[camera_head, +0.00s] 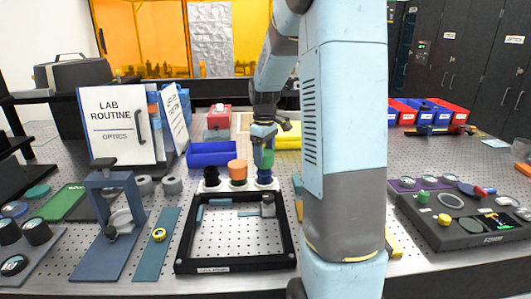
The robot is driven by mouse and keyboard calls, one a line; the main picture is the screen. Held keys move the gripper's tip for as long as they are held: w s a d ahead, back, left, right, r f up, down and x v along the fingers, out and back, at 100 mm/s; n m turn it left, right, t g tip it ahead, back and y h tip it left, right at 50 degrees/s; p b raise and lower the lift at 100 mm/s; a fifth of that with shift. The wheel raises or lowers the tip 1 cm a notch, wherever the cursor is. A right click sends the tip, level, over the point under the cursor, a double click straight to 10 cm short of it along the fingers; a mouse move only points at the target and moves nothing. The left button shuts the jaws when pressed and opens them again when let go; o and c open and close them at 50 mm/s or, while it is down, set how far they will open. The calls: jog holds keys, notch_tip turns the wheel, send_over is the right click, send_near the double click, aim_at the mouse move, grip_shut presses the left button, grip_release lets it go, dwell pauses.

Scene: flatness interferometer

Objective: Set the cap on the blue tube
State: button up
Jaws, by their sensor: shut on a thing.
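My gripper (262,153) points down over the right end of a white rack. It is shut on a green cap (267,159), partly hidden by the finger. The blue tube (264,175) stands upright in the rack (238,187) directly below the cap. The cap is very close above the tube or touching it; I cannot tell which. To the left in the same rack stand a tube with an orange top (238,170) and a dark-topped tube (211,175).
A black-framed tray (237,266) lies in front of the rack. A blue bin (212,155) is behind it on the left. A blue-grey clamp stand (99,215) stands left. A dark tray (457,237) with small parts lies right. My arm hides the middle right.

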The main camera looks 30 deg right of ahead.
jog(key=shift+f, duration=1.35)
jog(key=o, duration=1.2)
jog(key=shift+r, duration=0.1)
notch_tip(320, 180, up, 14)
jog(key=shift+f, duration=0.25)
